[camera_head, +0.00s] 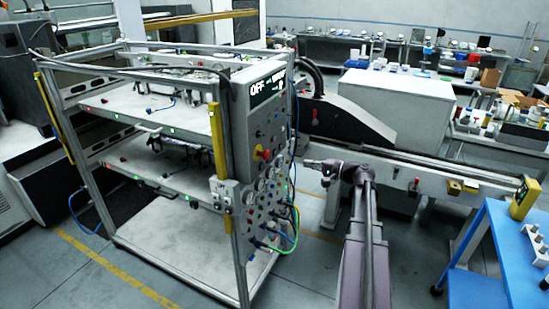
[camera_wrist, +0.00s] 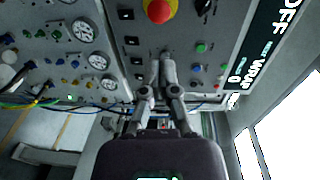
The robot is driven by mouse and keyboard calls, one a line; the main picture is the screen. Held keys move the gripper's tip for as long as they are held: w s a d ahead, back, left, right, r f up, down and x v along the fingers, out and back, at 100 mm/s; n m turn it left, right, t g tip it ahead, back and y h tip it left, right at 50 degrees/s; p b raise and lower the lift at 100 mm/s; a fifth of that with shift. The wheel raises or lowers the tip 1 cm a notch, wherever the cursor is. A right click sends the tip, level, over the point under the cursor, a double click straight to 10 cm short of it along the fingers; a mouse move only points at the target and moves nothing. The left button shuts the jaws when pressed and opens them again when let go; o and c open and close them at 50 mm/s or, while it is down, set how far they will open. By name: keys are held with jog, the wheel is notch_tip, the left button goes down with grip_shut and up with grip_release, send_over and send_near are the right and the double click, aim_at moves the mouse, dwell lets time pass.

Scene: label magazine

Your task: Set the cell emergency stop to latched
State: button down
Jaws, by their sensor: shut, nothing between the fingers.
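The emergency stop, a red mushroom button on a yellow base (camera_head: 262,153), is on the grey control panel (camera_head: 241,124) of the framed cell. In the wrist view the red button (camera_wrist: 159,11) is at the top edge, partly cut off. Whether it is pressed in or out cannot be told. My gripper (camera_wrist: 166,64) is shut and empty, with its fingertips together below the button in the picture. In the head view my gripper (camera_head: 309,163) is to the right of the panel, apart from the button.
A display (camera_head: 267,88) above the button reads OFF. Small coloured buttons (camera_wrist: 201,47) and dark switches are around my fingertips in the wrist view. Gauges (camera_wrist: 84,30), cables (camera_head: 290,225) and hoses crowd the lower panel. A blue table (camera_head: 487,290) stands at the right.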

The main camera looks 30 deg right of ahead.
aim_at(268, 155)
jog(key=shift+w+a, duration=0.1)
jog(key=shift+w, duration=0.05)
jog(key=b+x, duration=0.1)
jog(key=x, duration=1.1)
jog(key=shift+w+f, duration=0.1)
jog(key=shift+f, duration=0.1)
jog(key=shift+x, duration=0.8)
